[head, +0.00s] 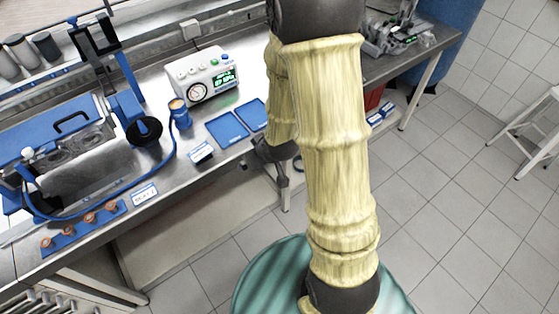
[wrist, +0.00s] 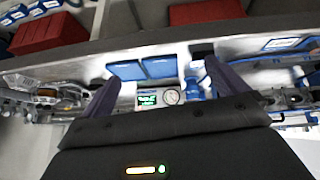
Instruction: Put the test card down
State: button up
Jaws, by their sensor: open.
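My gripper (head: 277,160) is at the bench's front edge in the head view, partly hidden behind my arm. In the wrist view its two dark fingers (wrist: 161,73) are spread with nothing between them. A white and blue card (head: 144,194) with print lies near the bench's front edge, left of the gripper; it also shows in the wrist view (wrist: 281,43). A smaller white and blue labelled piece (head: 201,152) sits closer to the gripper. I cannot tell which of these is the test card. Neither is in the gripper.
Two blue pads (head: 227,129) lie flat on the bench. Behind them stands a white tester (head: 203,75) with a gauge and green screen. A blue hose and an engine block (head: 60,150) fill the left. Clutter (head: 395,38) stands on the bench at the right.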

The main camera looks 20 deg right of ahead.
jog(key=s+d+r+m+g+h, duration=0.1)
jog(key=s+r+m+g, duration=0.3)
jog(key=s+r, duration=0.5)
jog(key=shift+s+d, duration=0.5)
jog(key=shift+s, duration=0.35)
jog(key=shift+r, duration=0.1)
